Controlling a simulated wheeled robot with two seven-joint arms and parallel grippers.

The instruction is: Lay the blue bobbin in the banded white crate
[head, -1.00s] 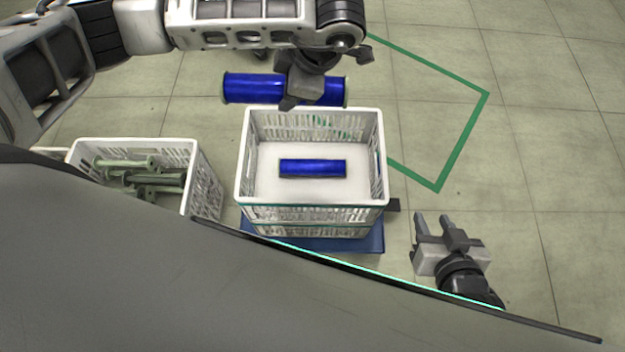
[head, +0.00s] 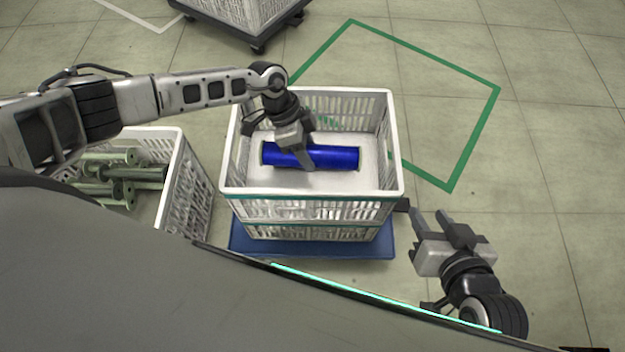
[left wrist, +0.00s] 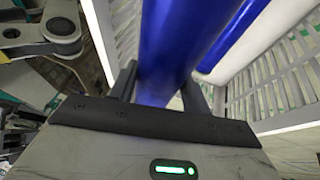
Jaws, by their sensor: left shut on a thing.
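My left gripper (head: 306,152) is shut around the middle of a blue bobbin (head: 340,157) and holds it level inside the walls of the banded white crate (head: 391,130). The crate has slotted white sides and thin teal bands on its front. The held bobbin fills the near part of the left wrist view (left wrist: 175,45). A second blue bobbin (left wrist: 233,38) shows beyond it in that view; in the head view the held one hides it. I cannot tell whether the held bobbin touches it. My right gripper (head: 430,218) is open and empty, to the right of the crate.
The crate stands on a blue base (head: 310,246). Another white crate (head: 190,180) with several green bobbins (head: 120,180) stands to its left. A further white crate on a dark dolly (head: 258,38) is at the back. Green-outlined floor at the right is clear.

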